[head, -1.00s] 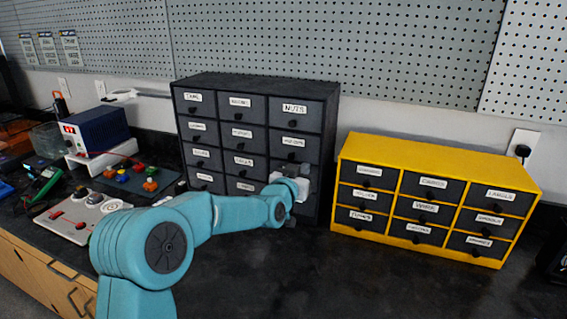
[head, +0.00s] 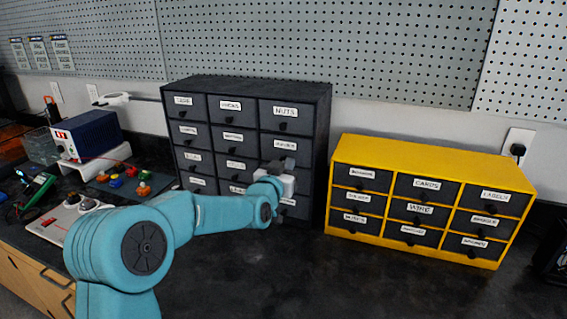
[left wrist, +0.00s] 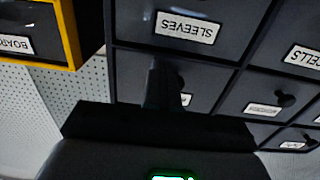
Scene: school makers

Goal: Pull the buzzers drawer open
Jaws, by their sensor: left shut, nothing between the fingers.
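The dark drawer cabinet (head: 323,130) stands on the bench with every visible drawer flush. My left gripper (head: 283,163) is shut and empty in front of its right column, around the third row. It hides much of the drawer there. In the left wrist view, which is upside down, the dark finger (left wrist: 165,85) covers most of that drawer's label; I cannot tell whether it touches the front. The SLEEVES drawer (left wrist: 160,50) is in the row below it. No label reads clearly as buzzers. My right gripper is not in view.
A yellow drawer cabinet (head: 440,165) stands to the right, its drawers flush. A blue power supply (head: 95,135), colored parts (head: 130,180) and a light panel (head: 62,220) lie to the left. The bench in front of the yellow cabinet is clear.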

